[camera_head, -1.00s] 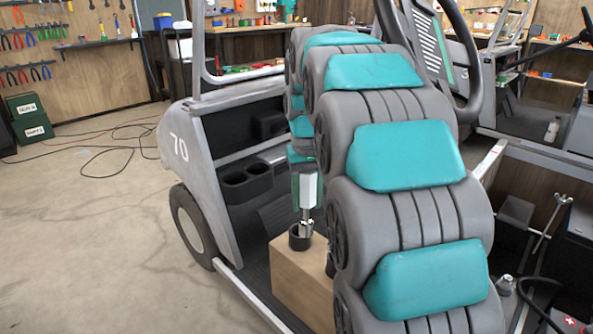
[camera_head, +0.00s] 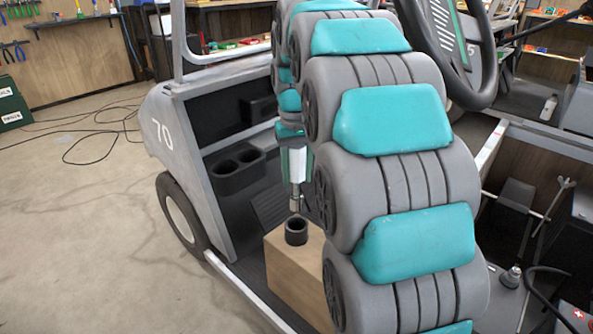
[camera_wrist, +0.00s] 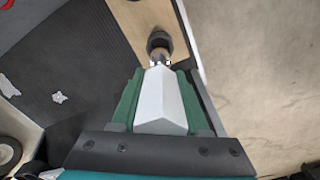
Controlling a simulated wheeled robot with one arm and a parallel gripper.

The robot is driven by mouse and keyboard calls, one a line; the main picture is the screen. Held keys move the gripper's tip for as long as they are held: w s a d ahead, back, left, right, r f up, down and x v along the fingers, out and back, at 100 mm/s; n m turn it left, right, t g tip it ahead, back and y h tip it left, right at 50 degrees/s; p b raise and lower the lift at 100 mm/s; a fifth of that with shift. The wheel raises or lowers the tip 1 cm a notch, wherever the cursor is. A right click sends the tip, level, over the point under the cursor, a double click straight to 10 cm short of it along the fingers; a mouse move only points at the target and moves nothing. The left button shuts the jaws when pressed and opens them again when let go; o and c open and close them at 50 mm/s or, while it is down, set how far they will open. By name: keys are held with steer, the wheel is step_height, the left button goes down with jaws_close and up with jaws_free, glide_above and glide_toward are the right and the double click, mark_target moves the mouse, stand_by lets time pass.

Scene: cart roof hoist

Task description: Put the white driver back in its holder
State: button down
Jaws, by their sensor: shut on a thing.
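The white driver (camera_head: 298,164) hangs upright, with its metal tip pointing down. My gripper (camera_wrist: 160,88) is shut on its white body (camera_wrist: 160,104), with a green pad on each side. The holder is a black round cup (camera_head: 296,231) on a wooden block (camera_head: 297,275). In the head view the tip is just above and behind the cup's rim, and the cup's opening looks empty. In the wrist view the dark cup (camera_wrist: 159,40) lies just beyond the metal collar. Whether the tip touches the rim I cannot tell. My arm hides part of the gripper in the head view.
The cart's grey body panel (camera_head: 178,130), with a double cup tray (camera_head: 238,168), stands left of the block. A black steering wheel (camera_head: 470,75) is at upper right. Concrete floor (camera_head: 80,230) is open at left. White scraps (camera_wrist: 59,97) lie on the dark cart floor.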

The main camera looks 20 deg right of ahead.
mark_target(297, 194)
steer(key=shift+f+b, duration=0.65)
steer(key=shift+f, duration=1.5)
steer(key=shift+f+b, duration=0.85)
steer(key=shift+f, duration=1.9)
steer(key=shift+c, duration=1.6)
jaws_free()
steer(key=shift+r, duration=0.1)
steer(key=shift+r, duration=3.8)
